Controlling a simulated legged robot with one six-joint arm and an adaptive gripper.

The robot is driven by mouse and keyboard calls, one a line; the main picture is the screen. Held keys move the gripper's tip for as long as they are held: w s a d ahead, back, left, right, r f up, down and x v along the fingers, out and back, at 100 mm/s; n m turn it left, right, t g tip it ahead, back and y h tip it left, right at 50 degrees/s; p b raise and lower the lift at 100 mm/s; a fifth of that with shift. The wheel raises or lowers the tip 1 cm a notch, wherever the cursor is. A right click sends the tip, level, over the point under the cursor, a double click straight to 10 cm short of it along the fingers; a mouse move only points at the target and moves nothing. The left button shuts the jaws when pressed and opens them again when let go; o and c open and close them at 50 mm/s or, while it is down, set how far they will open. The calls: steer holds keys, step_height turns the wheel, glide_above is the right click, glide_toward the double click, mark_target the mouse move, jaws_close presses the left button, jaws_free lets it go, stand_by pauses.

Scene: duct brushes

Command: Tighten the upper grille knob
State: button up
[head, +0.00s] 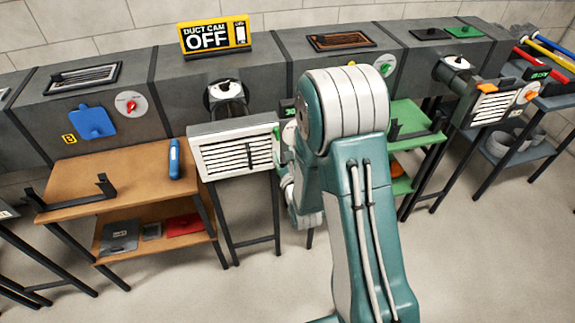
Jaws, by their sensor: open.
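A white slatted grille (222,160) stands out in front of the duct at centre left, with a dark upright bar near its right end. I cannot make out the upper grille knob clearly; the grille's right edge is partly covered by my arm. My gripper (281,152) shows only in part at that right edge, close to the grille. Its jaws are open. Whether it touches anything is hidden behind my teal and white arm.
A wooden shelf unit (130,180) stands left of the grille, with a blue tool (174,158) on it. A yellow and black "DUCT CAM OFF" sign (215,37) stands on the duct. A second grille (490,108) is at right. The floor in front is clear.

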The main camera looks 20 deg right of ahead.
steer(key=s, duration=0.5)
stand_by(0.3)
steer(key=s+r+n+g, duration=0.3)
steer(key=r+n+g, duration=0.3)
steer(key=r+n, duration=0.7)
steer(key=s+r+n+g, duration=0.2)
steer(key=s+n+g, duration=0.1)
steer(key=s+n, duration=0.7)
steer(key=s+r+n+g, duration=0.3)
steer(key=s+n, duration=0.7)
steer(key=s, duration=0.1)
steer(key=shift+n, duration=0.4)
